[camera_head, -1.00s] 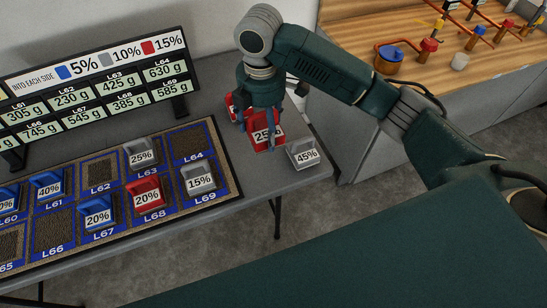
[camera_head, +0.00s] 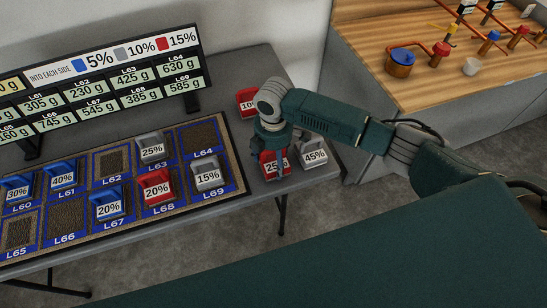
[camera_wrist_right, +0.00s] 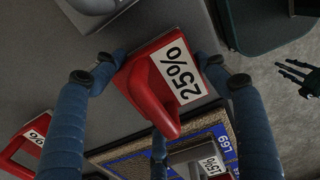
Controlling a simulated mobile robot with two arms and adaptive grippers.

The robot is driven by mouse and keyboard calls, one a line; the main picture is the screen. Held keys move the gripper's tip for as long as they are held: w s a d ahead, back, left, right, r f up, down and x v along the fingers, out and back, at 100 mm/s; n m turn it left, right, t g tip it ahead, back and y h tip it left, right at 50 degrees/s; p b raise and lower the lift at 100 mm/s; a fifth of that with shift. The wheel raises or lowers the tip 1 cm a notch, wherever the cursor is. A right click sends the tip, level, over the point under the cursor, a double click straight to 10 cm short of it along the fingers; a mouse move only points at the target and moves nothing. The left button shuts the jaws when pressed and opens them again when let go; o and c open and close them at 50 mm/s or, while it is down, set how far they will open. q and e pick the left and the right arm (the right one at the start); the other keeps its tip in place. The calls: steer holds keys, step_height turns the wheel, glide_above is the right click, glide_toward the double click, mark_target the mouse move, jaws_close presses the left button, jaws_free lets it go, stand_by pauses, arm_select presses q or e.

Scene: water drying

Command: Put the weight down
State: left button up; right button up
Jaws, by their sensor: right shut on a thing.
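My right gripper (camera_head: 272,157) is shut on a red weight marked 25% (camera_head: 275,168). It is over the grey table, between the mat's right edge and a grey 45% weight (camera_head: 314,153). In the right wrist view the red weight (camera_wrist_right: 152,87) sits between the blue fingers of the gripper (camera_wrist_right: 158,75), its label showing. I cannot tell whether its base touches the table. A dark fingered shape (camera_wrist_right: 300,77) at the right of the wrist view may be my left gripper; its state is unclear.
A red 10% weight (camera_head: 246,102) stands behind. The mat (camera_head: 243,181) has labelled cells; a grey 15% weight (camera_head: 207,177) is in L69, a red 20% weight (camera_head: 156,187) in L68. L64 (camera_head: 203,138) is empty. The sign (camera_head: 100,90) stands behind the mat.

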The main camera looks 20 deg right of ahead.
steer(key=shift+f, duration=0.1)
steer(key=o, duration=2)
step_height(320, 180, up, 12)
steer(key=shift+r+b, duration=0.1)
steer(key=shift+b, duration=0.5)
